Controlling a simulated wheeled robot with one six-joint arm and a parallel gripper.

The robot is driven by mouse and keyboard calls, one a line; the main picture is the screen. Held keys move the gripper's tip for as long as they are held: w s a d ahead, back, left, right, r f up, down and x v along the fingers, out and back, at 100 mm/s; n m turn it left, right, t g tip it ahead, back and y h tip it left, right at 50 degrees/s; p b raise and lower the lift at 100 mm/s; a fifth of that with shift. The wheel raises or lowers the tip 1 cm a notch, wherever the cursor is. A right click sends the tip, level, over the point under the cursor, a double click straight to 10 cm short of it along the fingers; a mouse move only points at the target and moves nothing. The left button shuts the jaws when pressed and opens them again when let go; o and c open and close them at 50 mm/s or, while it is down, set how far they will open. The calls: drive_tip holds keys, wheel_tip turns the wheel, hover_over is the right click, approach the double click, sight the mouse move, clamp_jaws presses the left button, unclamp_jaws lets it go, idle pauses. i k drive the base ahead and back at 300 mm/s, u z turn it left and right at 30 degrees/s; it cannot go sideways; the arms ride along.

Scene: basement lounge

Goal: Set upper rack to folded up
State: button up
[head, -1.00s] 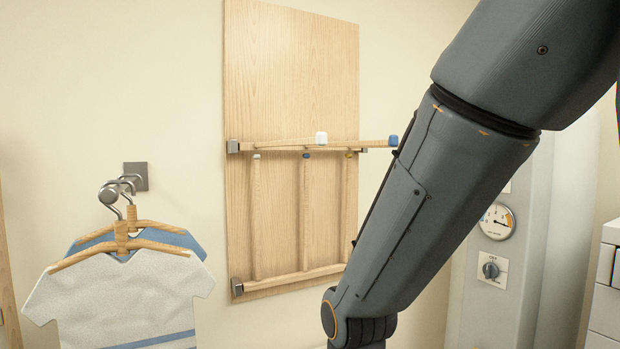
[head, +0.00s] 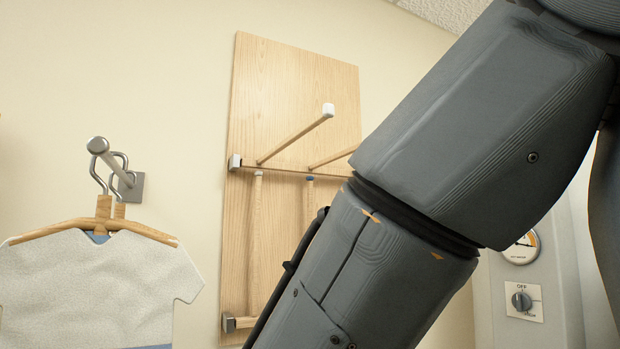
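A light wooden board (head: 294,90) is fixed to the wall in the middle of the head view. The upper rack (head: 292,137) hangs on a bar across the board with a metal bracket at its left end. Its pegs stick out from the board, one with a white tip; a second peg runs behind my arm. The lower rack (head: 255,245) has its pegs upright, flat along the board, with coloured tips just under the upper bar. My arm covers the right part of both racks. My gripper is out of view.
White and blue shirts on wooden hangers (head: 107,226) hang from a metal wall hook (head: 120,165) at the left. A grey panel with a gauge (head: 522,248) and an OFF dial (head: 521,301) stands at the right, partly behind my arm.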

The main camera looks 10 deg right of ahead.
sight(327, 111)
drive_tip(key=u, duration=1.7)
drive_tip(key=k, duration=1.1)
drive_tip(key=z, duration=1.75)
drive_tip(key=i, duration=0.5)
